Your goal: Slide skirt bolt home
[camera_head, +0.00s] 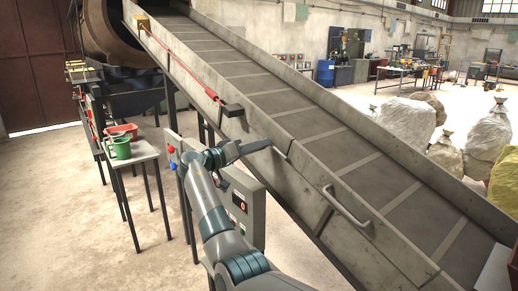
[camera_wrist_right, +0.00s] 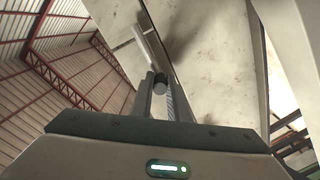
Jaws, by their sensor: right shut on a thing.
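The conveyor's grey metal side skirt (camera_head: 300,172) runs from upper left to lower right in the head view. My right gripper (camera_head: 266,145) is at the skirt's outer face, near a short pale metal piece (camera_head: 280,152). In the right wrist view its two fingers (camera_wrist_right: 165,98) are close together, shut on a small round grey end, which looks like the bolt (camera_wrist_right: 160,82). My left gripper is not in view.
A bent handle (camera_head: 346,207) sticks out of the skirt to the lower right. A control box (camera_head: 243,205) hangs below. A small table (camera_head: 130,152) with red and green containers stands left.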

